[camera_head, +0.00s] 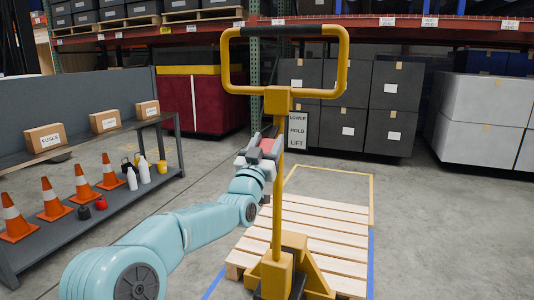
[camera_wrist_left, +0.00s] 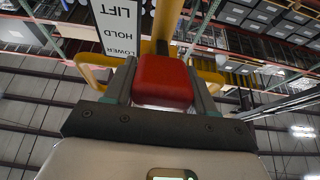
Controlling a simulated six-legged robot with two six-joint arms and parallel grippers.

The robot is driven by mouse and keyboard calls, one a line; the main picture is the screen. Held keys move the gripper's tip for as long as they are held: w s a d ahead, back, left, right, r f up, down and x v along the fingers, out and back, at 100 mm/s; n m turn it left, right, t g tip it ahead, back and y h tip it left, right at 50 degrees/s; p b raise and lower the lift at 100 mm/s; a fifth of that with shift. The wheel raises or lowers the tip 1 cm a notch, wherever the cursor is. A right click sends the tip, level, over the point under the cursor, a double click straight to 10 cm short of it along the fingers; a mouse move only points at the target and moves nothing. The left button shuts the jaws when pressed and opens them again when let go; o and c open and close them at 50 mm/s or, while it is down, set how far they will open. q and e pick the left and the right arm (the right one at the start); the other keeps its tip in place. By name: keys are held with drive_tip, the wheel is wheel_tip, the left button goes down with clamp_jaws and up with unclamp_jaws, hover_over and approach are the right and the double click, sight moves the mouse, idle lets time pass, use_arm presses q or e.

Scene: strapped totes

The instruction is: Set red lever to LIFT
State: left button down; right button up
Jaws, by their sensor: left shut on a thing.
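The red lever's block-shaped end (camera_wrist_left: 163,80) sits between the two fingers of my left gripper (camera_head: 263,148), which is shut on it. In the head view the red end (camera_head: 267,145) shows beside the yellow post (camera_head: 277,200) of a pallet jack. A white sign (camera_head: 297,131) reading LOWER, HOLD, LIFT from top to bottom is behind the post on its right; it also shows upside down in the wrist view (camera_wrist_left: 119,22). In the head view the red end appears at about the height of the LIFT word; its exact setting is unclear. My right gripper is not in view.
The jack's yellow loop handle (camera_head: 342,65) rises above the gripper. A wooden pallet (camera_head: 320,225) lies around the jack's base. A grey shelf (camera_head: 150,180) with boxes, orange cones and bottles stands at left. Dark totes (camera_head: 390,105) stand behind. Floor at right is clear.

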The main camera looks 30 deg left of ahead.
use_arm(q)
drive_tip(key=shift+c, duration=2.2)
unclamp_jaws()
drive_tip(key=shift+w, duration=0.1)
drive_tip(key=shift+f, duration=0.1)
drive_tip(key=v, duration=1.6)
drive_tip(key=shift+s, duration=0.3)
